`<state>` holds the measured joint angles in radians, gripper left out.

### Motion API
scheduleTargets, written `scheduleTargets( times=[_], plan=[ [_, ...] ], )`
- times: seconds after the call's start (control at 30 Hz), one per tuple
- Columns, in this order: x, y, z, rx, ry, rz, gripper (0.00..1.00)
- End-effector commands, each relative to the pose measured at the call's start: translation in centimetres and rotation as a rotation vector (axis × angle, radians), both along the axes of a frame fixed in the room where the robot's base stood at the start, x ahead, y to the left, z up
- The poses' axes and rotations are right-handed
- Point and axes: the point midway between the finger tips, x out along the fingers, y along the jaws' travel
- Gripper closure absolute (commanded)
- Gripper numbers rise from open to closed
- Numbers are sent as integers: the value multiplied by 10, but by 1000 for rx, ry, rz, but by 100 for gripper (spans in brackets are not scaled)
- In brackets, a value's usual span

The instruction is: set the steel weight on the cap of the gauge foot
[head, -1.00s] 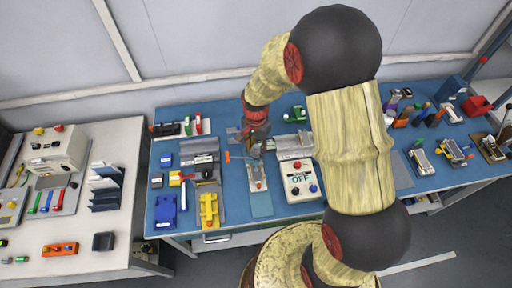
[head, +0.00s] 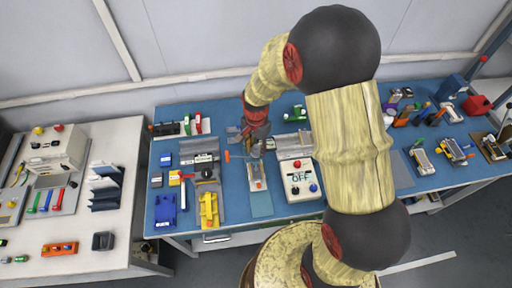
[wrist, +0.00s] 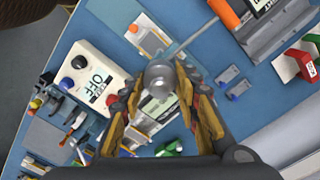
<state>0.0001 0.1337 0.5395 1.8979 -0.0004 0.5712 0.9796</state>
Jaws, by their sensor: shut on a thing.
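My gripper (wrist: 160,100) is shut on the steel weight (wrist: 160,78), a round grey piece with a knob, between its fingertips in the wrist view. In the head view my gripper (head: 256,149) is over the middle of the blue table, by the back end of a narrow pale plate (head: 257,183). The weight is too small there to make out clearly. A thin grey rod (wrist: 190,36) runs past the weight in the wrist view. I cannot clearly tell the gauge foot or its cap; the weight and fingers may hide them. I cannot tell whether the weight touches anything below.
A white box marked OFF (head: 299,182) with red and blue knobs stands close to the right of my gripper. A yellow fixture (head: 208,210) and blue blocks (head: 165,209) are to the left. A bare strip of table lies at the front, around the teal mat (head: 261,205).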

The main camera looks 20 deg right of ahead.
Motion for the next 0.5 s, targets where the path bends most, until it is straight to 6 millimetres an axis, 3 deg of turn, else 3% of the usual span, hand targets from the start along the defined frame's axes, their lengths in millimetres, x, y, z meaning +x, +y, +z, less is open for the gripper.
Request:
scheduleTargets(
  times=[0.43, 0.47, 0.5],
  plan=[
    [1, 0, -8, 0, -1, 0, 100],
    [1, 0, -8, 0, -1, 0, 67],
    [1, 0, -7, 0, -1, 0, 65]
  ],
)
